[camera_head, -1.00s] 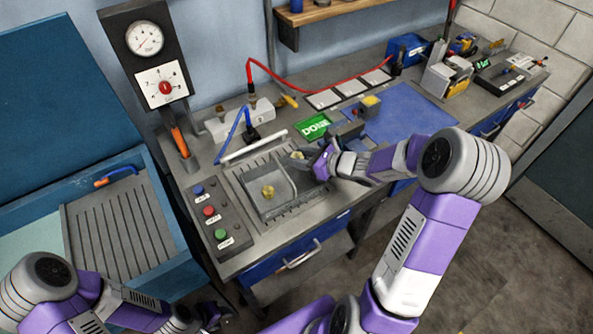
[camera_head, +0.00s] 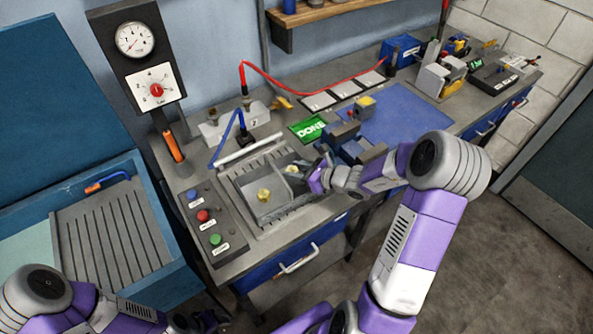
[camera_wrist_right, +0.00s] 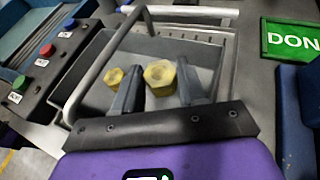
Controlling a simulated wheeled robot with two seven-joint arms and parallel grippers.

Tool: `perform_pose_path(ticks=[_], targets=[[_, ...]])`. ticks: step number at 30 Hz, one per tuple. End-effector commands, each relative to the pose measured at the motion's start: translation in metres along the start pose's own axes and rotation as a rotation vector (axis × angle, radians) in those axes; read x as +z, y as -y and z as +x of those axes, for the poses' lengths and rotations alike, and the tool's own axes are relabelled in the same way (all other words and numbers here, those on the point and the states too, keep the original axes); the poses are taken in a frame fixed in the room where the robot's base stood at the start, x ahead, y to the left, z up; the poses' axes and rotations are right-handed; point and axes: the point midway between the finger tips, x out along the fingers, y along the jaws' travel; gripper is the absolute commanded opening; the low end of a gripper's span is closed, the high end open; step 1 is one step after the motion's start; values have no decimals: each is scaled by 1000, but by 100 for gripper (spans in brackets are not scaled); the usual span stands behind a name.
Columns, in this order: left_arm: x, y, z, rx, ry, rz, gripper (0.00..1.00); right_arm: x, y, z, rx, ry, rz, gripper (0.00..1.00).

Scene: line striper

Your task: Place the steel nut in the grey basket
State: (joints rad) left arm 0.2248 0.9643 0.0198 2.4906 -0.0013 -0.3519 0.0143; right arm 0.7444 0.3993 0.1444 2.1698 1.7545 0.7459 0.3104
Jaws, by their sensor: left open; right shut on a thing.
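The grey basket (camera_head: 270,213) stands in the tray on the bench, open at the top. A brass-coloured nut (camera_head: 263,195) lies in it and also shows in the right wrist view (camera_wrist_right: 113,79). My right gripper (camera_head: 297,172) is at the basket's right side. It is shut on a second yellowish nut (camera_wrist_right: 160,74), which sits between the fingers in the wrist view. Neither nut looks steel-grey. Whether the held nut touches the basket floor I cannot tell. My left gripper (camera_head: 207,321) is low at the bottom edge, empty and away from the basket.
A button box (camera_head: 207,218) stands left of the basket. A green DONE sign (camera_head: 308,129) and a vise (camera_head: 350,140) are behind and right. A metal bar (camera_wrist_right: 103,62) arches over the basket in the wrist view. The blue mat (camera_head: 405,115) has free room.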

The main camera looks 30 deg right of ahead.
Motion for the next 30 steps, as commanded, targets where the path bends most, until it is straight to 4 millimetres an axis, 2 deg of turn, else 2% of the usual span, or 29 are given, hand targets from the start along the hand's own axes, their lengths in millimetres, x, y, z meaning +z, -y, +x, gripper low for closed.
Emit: perform_pose_path(ticks=[6,7,11,20,26,27,30], targets=[[0,1,3,0,0,0,43,-2,0,1,0,1,0,8],[0,1,3,0,0,0,43,-3,0,1,0,0,0,46],[0,1,3,0,0,0,43,-3,0,1,0,0,0,65],[0,1,2,0,0,0,43,-2,0,1,0,0,0,66],[0,-4,-11,0,0,0,43,10,0,-4,0,0,0,66],[1,-5,-14,0,0,0,43,13,0,-8,-2,0,0,66],[1,-5,-14,0,0,0,43,10,2,-33,-7,-2,-1,66]])
